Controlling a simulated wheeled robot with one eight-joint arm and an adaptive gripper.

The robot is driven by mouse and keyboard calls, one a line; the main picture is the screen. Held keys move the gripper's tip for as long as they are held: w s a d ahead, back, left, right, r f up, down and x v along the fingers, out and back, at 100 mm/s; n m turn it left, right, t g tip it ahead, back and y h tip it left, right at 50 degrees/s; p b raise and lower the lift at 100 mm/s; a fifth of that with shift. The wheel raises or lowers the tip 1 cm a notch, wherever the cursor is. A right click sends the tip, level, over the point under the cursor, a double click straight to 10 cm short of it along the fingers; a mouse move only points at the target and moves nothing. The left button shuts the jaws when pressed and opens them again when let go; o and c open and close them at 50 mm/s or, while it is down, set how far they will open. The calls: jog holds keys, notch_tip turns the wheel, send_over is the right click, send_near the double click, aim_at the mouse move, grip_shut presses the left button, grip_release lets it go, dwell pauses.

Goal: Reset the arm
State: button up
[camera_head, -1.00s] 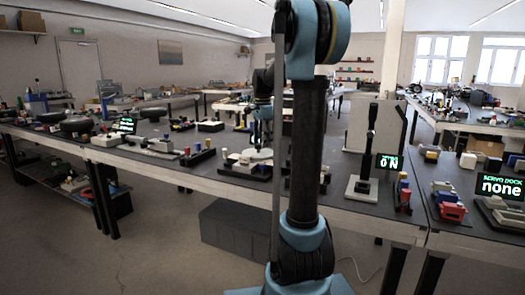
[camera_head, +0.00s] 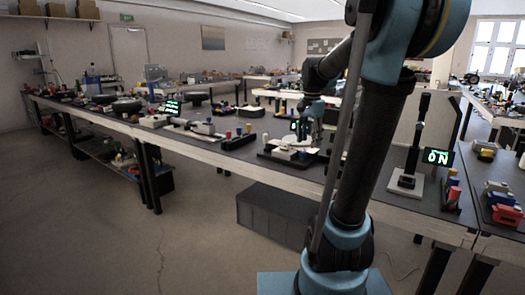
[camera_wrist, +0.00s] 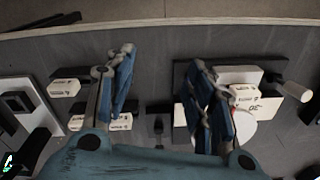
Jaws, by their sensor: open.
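My gripper (camera_wrist: 161,58) is open above the dark bench top, its two blue fingers spread apart with nothing between them. In the wrist view, small white labelled blocks lie on both sides: one block (camera_wrist: 64,88) left of the left finger, another (camera_wrist: 120,122) under it, and one (camera_wrist: 245,93) by the right finger. In the head view, my blue and black arm (camera_head: 365,150) rises in front of the bench and bends over toward it.
The long bench (camera_head: 225,155) carries wheels, blocks and small fixtures. A lever stand (camera_head: 407,182) and a lit "ON" display (camera_head: 437,157) stand right of my arm. A grey box (camera_head: 275,212) sits on the floor below the bench. The floor at front left is clear.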

jog(key=s+f+n, duration=0.5)
jog(key=s+f, duration=0.4)
jog(key=s, duration=0.3)
jog(key=s+f+n+t, duration=0.1)
jog(key=s+f+n, duration=0.4)
jog(key=s+f, duration=0.4)
jog(key=s, duration=0.3)
jog(key=shift+f+t, duration=0.3)
jog(key=shift+f, duration=0.1)
jog(key=shift+s+d, duration=0.1)
jog(key=shift+w+f, duration=0.2)
jog(key=shift+w, duration=0.25)
